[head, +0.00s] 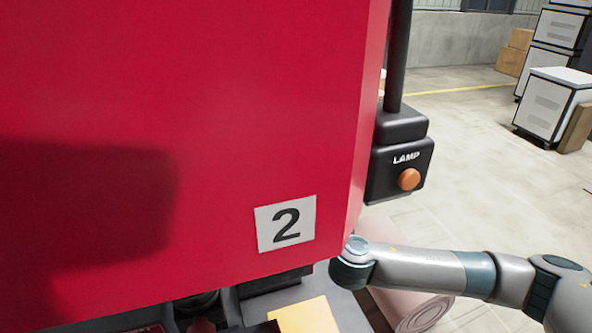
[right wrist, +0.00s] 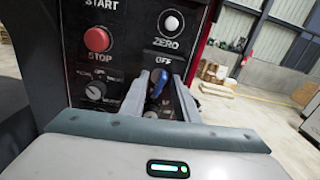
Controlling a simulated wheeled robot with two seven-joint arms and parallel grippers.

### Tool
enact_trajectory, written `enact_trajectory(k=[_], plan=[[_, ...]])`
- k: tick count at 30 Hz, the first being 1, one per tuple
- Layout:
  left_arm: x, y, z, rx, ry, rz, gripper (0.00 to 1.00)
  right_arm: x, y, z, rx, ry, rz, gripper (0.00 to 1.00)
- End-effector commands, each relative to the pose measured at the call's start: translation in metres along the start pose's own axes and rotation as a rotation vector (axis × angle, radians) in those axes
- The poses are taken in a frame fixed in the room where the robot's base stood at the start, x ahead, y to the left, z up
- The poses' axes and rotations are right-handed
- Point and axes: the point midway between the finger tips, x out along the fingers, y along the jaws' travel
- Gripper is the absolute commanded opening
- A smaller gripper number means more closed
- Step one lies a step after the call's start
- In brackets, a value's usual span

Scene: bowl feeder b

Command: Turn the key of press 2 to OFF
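A red press with a label 2 (head: 286,223) fills the left of the head view. In the right wrist view a dark control panel (right wrist: 128,62) carries a blue key (right wrist: 160,82) just below an OFF label. The key leans slightly, its upper end to the right; its lower part and other markings are partly hidden. My right gripper (right wrist: 160,86) is open, with one finger on each side of the key. I see no clear contact. In the head view the press hides this gripper. My left gripper is not in view.
The panel also has a red STOP button (right wrist: 97,39), a white ZERO button (right wrist: 171,23) and a black selector knob (right wrist: 96,90) left of the key. A LAMP box with an orange button (head: 408,179) is on the press's right side. Open floor lies to the right.

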Motion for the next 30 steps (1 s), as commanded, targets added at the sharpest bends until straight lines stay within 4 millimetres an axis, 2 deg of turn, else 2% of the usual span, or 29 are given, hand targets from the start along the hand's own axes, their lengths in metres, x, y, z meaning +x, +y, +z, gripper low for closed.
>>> enact_trajectory(k=[11, 30], plan=[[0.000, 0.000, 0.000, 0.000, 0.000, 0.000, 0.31, -0.004, 0.000, 0.000, 0.001, 0.000, 0.001, 0.28], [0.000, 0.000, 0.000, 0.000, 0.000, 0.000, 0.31, -0.056, 0.001, 0.000, 0.003, 0.001, 0.002, 0.28]])
